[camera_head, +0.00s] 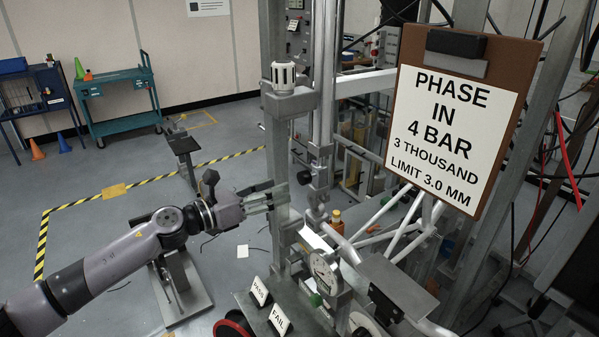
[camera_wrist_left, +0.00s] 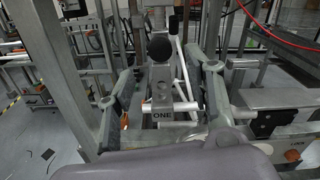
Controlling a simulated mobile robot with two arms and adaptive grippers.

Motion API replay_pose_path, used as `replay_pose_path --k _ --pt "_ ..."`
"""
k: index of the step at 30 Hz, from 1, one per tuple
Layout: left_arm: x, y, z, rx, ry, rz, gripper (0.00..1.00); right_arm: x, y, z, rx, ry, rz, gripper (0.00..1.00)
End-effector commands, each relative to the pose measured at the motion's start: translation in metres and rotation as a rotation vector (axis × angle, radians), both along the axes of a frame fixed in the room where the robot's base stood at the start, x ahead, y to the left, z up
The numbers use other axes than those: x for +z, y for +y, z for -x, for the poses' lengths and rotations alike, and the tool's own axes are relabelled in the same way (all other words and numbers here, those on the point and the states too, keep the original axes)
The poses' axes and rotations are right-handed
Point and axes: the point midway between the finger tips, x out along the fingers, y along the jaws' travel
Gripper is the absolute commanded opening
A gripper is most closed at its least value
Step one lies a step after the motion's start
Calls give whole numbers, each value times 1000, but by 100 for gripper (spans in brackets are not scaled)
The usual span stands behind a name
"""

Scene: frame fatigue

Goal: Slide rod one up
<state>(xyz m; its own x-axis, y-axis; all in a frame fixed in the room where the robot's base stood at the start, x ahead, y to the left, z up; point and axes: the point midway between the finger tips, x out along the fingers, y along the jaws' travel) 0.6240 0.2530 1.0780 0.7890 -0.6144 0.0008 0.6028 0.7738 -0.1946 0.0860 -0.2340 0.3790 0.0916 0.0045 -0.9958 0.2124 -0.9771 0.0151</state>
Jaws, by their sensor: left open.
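A small label reading "ONE" (camera_wrist_left: 163,115) shows low in the middle of the left wrist view, on a grey metal part. A round black knob (camera_wrist_left: 159,47) stands above it, between my fingers in the picture. I cannot tell which part is rod one itself. In the head view a vertical metal rod with clamps (camera_head: 318,172) stands just right of my left gripper (camera_head: 280,196). The gripper is open, and its fingers point right toward the test frame. In the wrist view its fingers (camera_wrist_left: 160,88) stand apart on either side of the label, with nothing gripped. My right gripper is not shown.
A clipboard sign (camera_head: 455,125) hangs at the right. A dial gauge (camera_head: 325,272) and PASS and FAIL cards (camera_head: 279,319) are below the gripper. A thick upright post (camera_head: 277,150) stands close by the fingers. Open floor (camera_head: 110,225) lies to the left.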

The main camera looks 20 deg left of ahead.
Motion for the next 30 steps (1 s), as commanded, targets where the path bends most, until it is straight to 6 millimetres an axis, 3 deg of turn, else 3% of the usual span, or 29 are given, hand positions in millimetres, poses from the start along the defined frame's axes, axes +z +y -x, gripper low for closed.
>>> replay_pose_path --k 3,12,24,30 --pt "7 -17 -20 -2 -2 3 48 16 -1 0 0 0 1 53" --pt "2 -43 -55 -1 0 2 48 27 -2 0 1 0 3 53" --pt "0 -48 -61 -1 1 0 48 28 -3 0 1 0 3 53" --pt "0 -48 -61 0 1 -1 35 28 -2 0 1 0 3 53"
